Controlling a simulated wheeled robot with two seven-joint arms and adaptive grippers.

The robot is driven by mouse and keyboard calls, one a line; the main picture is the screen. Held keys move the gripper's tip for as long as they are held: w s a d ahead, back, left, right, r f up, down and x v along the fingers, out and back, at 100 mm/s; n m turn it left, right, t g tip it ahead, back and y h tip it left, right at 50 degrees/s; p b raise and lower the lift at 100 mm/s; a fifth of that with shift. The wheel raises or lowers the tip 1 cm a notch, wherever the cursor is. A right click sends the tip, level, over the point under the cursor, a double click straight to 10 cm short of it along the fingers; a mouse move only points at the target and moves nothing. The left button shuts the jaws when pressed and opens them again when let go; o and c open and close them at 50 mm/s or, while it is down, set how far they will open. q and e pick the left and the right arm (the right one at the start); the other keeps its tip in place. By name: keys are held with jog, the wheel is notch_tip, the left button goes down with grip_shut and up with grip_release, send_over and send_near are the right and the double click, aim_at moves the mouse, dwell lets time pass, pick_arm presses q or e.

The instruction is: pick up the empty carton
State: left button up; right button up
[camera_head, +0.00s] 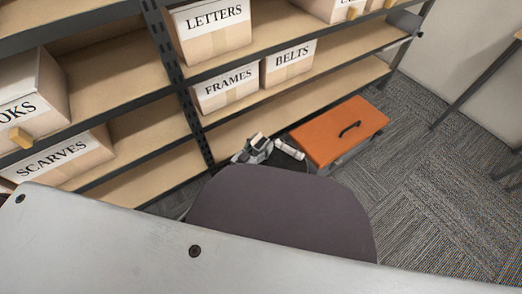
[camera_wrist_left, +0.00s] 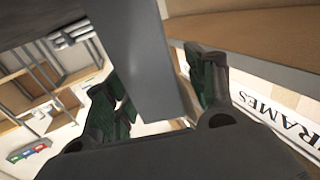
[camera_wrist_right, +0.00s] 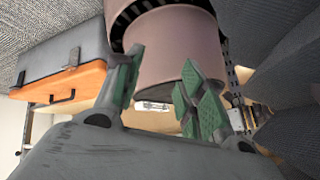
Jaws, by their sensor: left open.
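Several labelled cartons stand on the shelves in the head view: LETTERS (camera_head: 214,30), FRAMES (camera_head: 226,87), BELTS (camera_head: 290,62), SCARVES (camera_head: 62,157) and one ending in OOKS (camera_head: 28,100). Their insides are hidden, so I cannot tell which is empty.
A dark shelf post (camera_head: 180,85) divides the bays. Carpet (camera_head: 440,190) is clear at the right.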

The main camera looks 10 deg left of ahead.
dwell(0.3)
pick_arm(q)
jog(key=c, duration=0.8)
jog(key=shift+r, duration=0.1)
pick_arm(e)
jog(key=shift+r, duration=0.1)
pick_arm(q)
jog(key=shift+r+p, duration=0.7)
jog(key=shift+r, duration=0.35)
notch_tip(320, 180, up, 6)
jog(key=p, duration=0.3)
jog(key=shift+f, duration=0.2)
jog(key=shift+r, duration=0.4)
jog(key=shift+r+p, duration=0.45)
jog(key=shift+r, duration=0.2)
pick_arm(e)
notch_tip(320, 180, up, 6)
jog(key=d+g+h, duration=0.1)
jog(key=shift+s+d+r, duration=0.15)
jog(key=shift+s+r, duration=0.05)
jog(key=shift+r, duration=0.05)
pick_arm(q)
jog(key=shift+r, duration=0.1)
